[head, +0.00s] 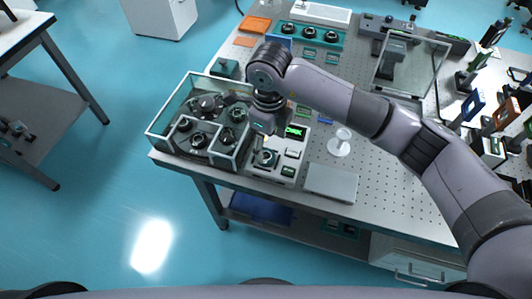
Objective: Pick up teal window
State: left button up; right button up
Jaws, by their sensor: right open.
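My right arm comes in from the right, and its gripper (259,139) points down over the front left part of the optical table (390,190). The gripper is open. It is above or beside a pale instrument panel (287,171) with a dark round part, close to the right wall of a clear-walled case; the exact gap cannot be told. Small teal pieces lie behind the wrist, one of them (303,111) beside the arm and another (310,52) farther back. I cannot tell which piece is the teal window. My left gripper is not in view.
The clear-walled case (160,127) holds several dark round parts at the table's left corner. A grey flat box (331,183) and a white round stand (340,142) are to the right. A small green-lit display (295,132) is right of the gripper. Mounted optics crowd the far right.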

aim_at(267, 156)
jog(key=shift+f+p, duration=0.45)
jog(key=shift+f, duration=0.1)
jog(key=f, duration=0.1)
jog(key=f+p, duration=0.1)
jog(key=f, duration=0.1)
jog(key=shift+w+a+f+p, duration=0.1)
jog(key=shift+a+f+p, duration=0.1)
jog(key=shift+f+p, duration=0.1)
jog(key=shift+f, duration=0.4)
jog(key=shift+c, duration=0.3)
jog(key=c, duration=1.2)
